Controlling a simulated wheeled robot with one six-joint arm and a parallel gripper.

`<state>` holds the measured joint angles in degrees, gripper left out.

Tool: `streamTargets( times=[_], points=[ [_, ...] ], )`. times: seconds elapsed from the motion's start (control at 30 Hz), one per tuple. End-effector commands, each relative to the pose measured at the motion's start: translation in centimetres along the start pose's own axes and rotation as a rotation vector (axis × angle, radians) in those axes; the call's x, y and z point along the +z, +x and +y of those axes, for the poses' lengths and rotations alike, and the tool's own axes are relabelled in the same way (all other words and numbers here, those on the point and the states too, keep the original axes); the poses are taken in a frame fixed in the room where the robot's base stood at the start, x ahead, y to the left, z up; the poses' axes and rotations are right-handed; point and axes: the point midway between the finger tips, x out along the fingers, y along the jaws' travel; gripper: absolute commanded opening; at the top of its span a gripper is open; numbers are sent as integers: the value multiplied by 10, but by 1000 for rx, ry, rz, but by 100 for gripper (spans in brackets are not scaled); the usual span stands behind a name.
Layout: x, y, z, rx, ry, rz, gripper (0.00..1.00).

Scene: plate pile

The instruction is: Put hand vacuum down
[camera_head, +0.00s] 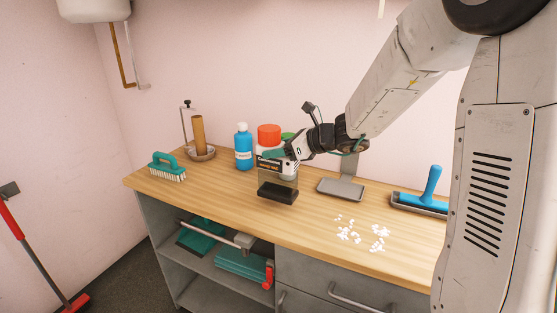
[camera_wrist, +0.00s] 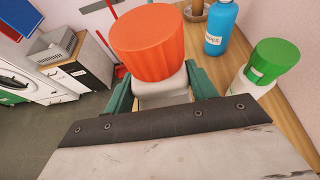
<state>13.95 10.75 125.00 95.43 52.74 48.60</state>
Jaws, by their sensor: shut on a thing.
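The hand vacuum (camera_head: 278,181) has a clear grey body and a dark bottom end. In the head view it is upright over the wooden counter (camera_head: 225,190), near the middle. My gripper (camera_head: 284,156) comes from the right and is shut on its upper part. Whether the dark end touches the counter is hard to tell.
A blue bottle (camera_head: 243,147) and a green-capped jar (camera_wrist: 270,65) are nearby. White scraps (camera_head: 361,232), a grey stand (camera_head: 341,188) and a blue-handled tool (camera_head: 430,188) lie to the right. A teal brush (camera_head: 167,167) is left.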

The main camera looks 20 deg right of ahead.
Motion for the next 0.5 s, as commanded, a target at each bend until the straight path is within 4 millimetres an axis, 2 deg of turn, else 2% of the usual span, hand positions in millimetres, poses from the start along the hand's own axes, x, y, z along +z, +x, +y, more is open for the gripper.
streamTargets(
  times=[0.33,0.5],
  points=[
    [-26,10,0,-1,2,-1,0],
    [-31,11,0,-1,0,-1,0]
  ],
)
